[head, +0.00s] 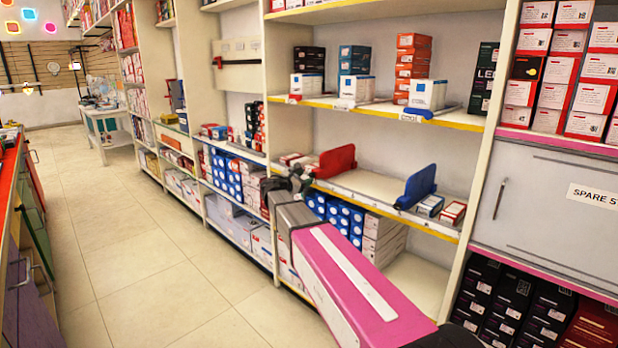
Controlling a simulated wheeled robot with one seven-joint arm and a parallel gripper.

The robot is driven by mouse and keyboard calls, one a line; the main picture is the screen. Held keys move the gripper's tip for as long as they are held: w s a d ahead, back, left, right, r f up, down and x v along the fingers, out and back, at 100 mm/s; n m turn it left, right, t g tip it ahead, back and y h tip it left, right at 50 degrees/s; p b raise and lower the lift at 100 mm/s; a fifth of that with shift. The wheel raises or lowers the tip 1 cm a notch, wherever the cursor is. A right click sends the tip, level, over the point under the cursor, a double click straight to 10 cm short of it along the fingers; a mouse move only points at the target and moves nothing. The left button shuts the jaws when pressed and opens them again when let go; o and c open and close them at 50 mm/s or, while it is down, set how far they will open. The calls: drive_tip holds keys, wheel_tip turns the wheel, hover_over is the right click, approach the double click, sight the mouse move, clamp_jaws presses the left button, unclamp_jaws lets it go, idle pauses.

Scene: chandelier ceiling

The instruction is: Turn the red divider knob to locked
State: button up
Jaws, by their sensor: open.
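A red divider (337,161) stands upright on the middle shelf (375,192), right of the centre upright. Its low front end is close to my gripper in the picture. I cannot make out a separate knob or its lock marking; the gripper may cover it. My gripper (289,183) is dark and small here, at the end of my pink arm. It is open, just left of the red divider's front end, by the shelf's front edge. I cannot tell whether it touches the divider.
A blue divider (418,183) stands further right on the same shelf, with small boxes (430,205) beside it. The shelf above (385,106) overhangs. A white cabinet door (548,211) is at right. The aisle floor (130,240) at left is clear.

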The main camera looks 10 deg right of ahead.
sight(311, 175)
drive_tip(key=shift+x, duration=1.6)
drive_tip(key=c, duration=0.9)
